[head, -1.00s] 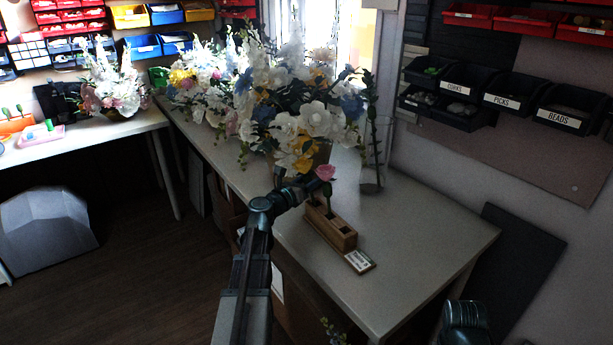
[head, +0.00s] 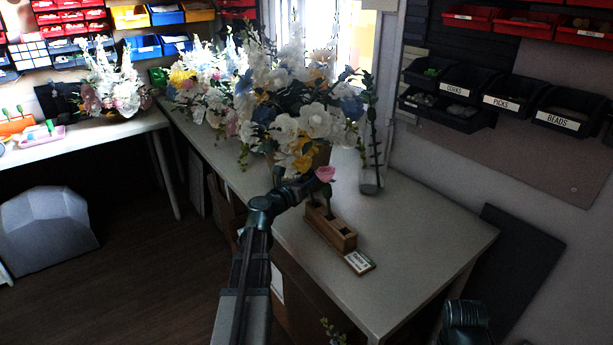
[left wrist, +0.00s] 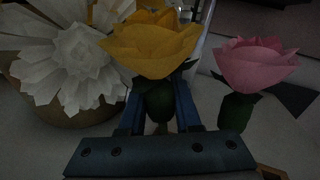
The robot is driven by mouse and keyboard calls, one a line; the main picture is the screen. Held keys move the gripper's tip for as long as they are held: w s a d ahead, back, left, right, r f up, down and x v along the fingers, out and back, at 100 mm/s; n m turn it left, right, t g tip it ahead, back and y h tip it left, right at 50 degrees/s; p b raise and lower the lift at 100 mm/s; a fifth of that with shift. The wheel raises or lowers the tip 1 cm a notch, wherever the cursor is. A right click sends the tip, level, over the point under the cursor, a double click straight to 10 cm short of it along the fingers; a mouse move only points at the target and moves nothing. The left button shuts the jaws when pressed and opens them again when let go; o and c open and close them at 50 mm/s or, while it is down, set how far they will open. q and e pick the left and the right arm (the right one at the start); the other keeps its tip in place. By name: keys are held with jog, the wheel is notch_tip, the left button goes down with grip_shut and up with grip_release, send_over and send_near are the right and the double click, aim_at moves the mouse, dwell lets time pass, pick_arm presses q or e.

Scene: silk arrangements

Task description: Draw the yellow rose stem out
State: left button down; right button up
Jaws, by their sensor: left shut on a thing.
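The yellow rose (left wrist: 150,45) stands upright between the two fingers of my left gripper (left wrist: 160,108) in the left wrist view. The fingers are shut on it just below the bloom, at its green base. Its lower stem is hidden behind the gripper. In the head view my left gripper (head: 283,178) is beside the wooden stem block (head: 331,232), near its far end. The pink rose (head: 325,173) stands upright in the block and also shows right of the yellow rose in the left wrist view (left wrist: 255,65).
A large bouquet (head: 300,110) in a pot stands close behind my left gripper. A clear glass vase with a green stem (head: 371,175) stands to the right. A small label card (head: 359,262) lies at the block's near end. The table's (head: 430,240) right part is clear.

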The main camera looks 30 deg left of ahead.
pick_arm(q)
jog(key=shift+a+r+p, duration=0.2)
jog(key=shift+r+p, duration=0.5)
jog(key=shift+r, duration=0.1)
dwell(0.4)
jog(key=shift+s+a+r+p, duration=0.15)
jog(key=shift+a+r+p, duration=0.2)
jog(key=shift+r+p, duration=1.05)
jog(key=shift+s+a+r+p, duration=0.1)
jog(key=shift+a+r+p, duration=0.3)
jog(key=shift+r+p, duration=1.05)
jog(key=shift+s+a+r+p, duration=0.15)
jog(key=shift+a+r+p, duration=0.2)
jog(key=shift+r+p, duration=1.05)
